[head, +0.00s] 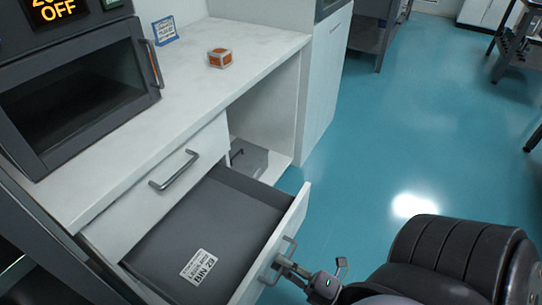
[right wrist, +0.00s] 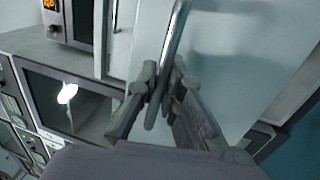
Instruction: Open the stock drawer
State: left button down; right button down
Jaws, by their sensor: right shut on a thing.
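The stock drawer (head: 218,225) is pulled out from the white cabinet in the head view. My right gripper (head: 283,264) is shut on this handle. In the right wrist view the handle bar (right wrist: 172,50) runs between the fingers of the right gripper (right wrist: 160,85). My left gripper is not in view.
The white counter (head: 255,45) holds an orange-and-white box (head: 219,58), a small blue-edged sign (head: 165,30) and a dark oven-like unit (head: 85,95).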

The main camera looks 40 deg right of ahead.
jog(key=shift+s+d, duration=0.1)
jog(key=shift+s, duration=0.3)
jog(key=c, duration=1.7)
grip_release()
jog(key=shift+d, duration=0.1)
jog(key=v, duration=1.2)
